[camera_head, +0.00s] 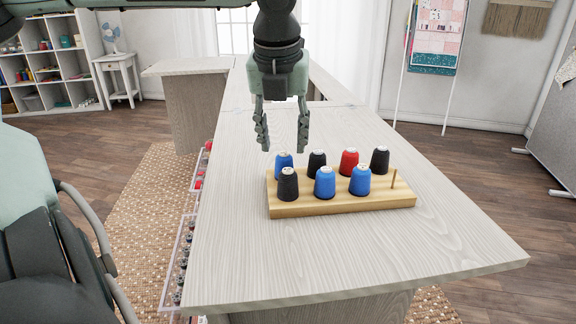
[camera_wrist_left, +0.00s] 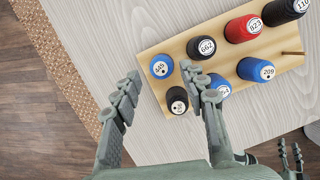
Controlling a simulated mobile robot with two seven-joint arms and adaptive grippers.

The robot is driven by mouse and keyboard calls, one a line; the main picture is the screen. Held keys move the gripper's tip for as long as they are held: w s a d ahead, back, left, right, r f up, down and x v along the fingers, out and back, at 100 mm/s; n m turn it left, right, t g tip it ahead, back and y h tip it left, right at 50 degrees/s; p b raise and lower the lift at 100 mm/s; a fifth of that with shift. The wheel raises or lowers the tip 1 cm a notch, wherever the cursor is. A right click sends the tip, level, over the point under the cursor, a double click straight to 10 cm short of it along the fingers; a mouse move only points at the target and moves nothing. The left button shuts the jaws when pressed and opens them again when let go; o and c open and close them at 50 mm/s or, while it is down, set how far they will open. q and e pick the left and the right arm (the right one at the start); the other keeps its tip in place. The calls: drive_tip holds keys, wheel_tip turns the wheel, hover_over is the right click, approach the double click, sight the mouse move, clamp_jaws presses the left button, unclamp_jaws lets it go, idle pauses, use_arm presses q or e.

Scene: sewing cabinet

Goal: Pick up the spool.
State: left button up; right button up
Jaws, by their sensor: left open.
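Several spools stand upright in two rows on a wooden rack (camera_head: 345,207). The back row has a blue spool (camera_head: 284,161), a black spool (camera_head: 317,163), a red spool (camera_head: 348,163) and another black one (camera_head: 380,161). The front row has a black spool (camera_head: 288,187) and two blue ones (camera_head: 325,185). Which spool is meant is not clear. My left gripper (camera_head: 283,148) is open, empty and pointing down, above the rack's left end near the back blue spool. In the left wrist view, that blue spool (camera_wrist_left: 161,67) lies just beyond the spread fingers. Fingers, apparently my right gripper's (camera_wrist_left: 290,158), show at the lower right.
An empty peg (camera_head: 394,179) stands at the rack's right end. The pale wooden table (camera_head: 440,235) is clear around the rack. Clear trays (camera_head: 176,265) with small items hang along its left edge. Shelves (camera_head: 50,65) stand far off.

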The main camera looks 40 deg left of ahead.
sight(283, 155)
use_arm(q)
drive_tip(key=x, duration=0.5)
drive_tip(key=shift+s+d+f, duration=0.15)
use_arm(e)
drive_tip(key=shift+s+d+f, duration=0.15)
drive_tip(key=shift+s+d, duration=0.05)
drive_tip(key=shift+d, duration=0.05)
use_arm(q)
drive_tip(key=shift+c, duration=0.5)
drive_tip(key=c, duration=0.5)
drive_tip(key=shift+c, duration=0.3)
wheel_tip(283, 155, up, 10)
use_arm(e)
drive_tip(key=shift+s+d+f+g+h, duration=0.2)
drive_tip(key=shift+s+d+g, duration=0.15)
drive_tip(key=shift+s, duration=0.1)
drive_tip(key=shift+s+d+f+g+h, duration=0.25)
drive_tip(key=shift+s+d, duration=0.1)
drive_tip(key=shift+s, duration=0.1)
use_arm(q)
drive_tip(key=shift+p, duration=0.3)
use_arm(e)
drive_tip(key=shift+d+r, duration=0.1)
